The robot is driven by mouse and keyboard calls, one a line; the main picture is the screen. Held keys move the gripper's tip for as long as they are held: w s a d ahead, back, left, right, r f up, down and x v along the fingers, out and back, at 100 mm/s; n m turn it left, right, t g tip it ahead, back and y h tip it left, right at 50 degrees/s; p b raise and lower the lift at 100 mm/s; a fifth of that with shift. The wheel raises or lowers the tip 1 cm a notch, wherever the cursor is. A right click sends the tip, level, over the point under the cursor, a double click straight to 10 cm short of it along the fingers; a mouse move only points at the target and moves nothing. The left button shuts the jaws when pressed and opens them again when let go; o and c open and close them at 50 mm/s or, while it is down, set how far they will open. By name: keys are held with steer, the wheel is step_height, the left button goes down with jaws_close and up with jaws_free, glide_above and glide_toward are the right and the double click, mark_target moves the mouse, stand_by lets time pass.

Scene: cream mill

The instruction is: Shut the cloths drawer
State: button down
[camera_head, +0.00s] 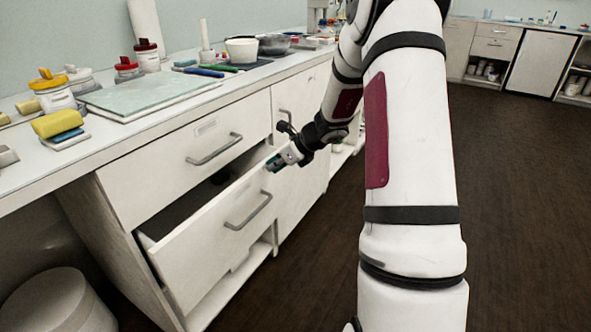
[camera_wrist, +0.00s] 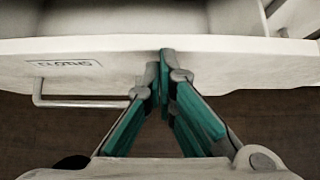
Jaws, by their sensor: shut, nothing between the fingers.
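The cloths drawer (camera_head: 216,236) is the lower drawer of the white cabinet and stands pulled out in the head view. Its bar handle (camera_head: 248,211) is on its front. In the wrist view the drawer front (camera_wrist: 125,58) carries an upside-down label (camera_wrist: 65,63) reading CLOTHS, with the handle (camera_wrist: 80,102) at left. My gripper (camera_head: 275,163) is at the far end of the drawer front, near its top edge. In the wrist view my gripper (camera_wrist: 166,58) is shut and empty, its fingertips at the drawer front, right of the handle. I cannot tell whether they touch.
The upper drawer (camera_head: 190,151) above is closed. The counter holds a pale green board (camera_head: 150,93), several jars, a yellow sponge (camera_head: 57,122) and a white bowl (camera_head: 241,50). A round white stool or bin (camera_head: 55,300) stands at lower left. The dark floor at right is clear.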

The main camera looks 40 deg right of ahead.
mark_target(262, 163)
steer(key=shift+w+a+p, duration=0.15)
steer(key=shift+w+a, duration=0.1)
steer(key=shift+w, duration=0.45)
steer(key=shift+w+a+p, duration=0.1)
steer(key=shift+w+a, duration=0.2)
steer(key=shift+w, duration=0.4)
steer(key=shift+w+a+p, duration=0.15)
steer(key=shift+w+a, duration=0.1)
steer(key=shift+w, duration=0.45)
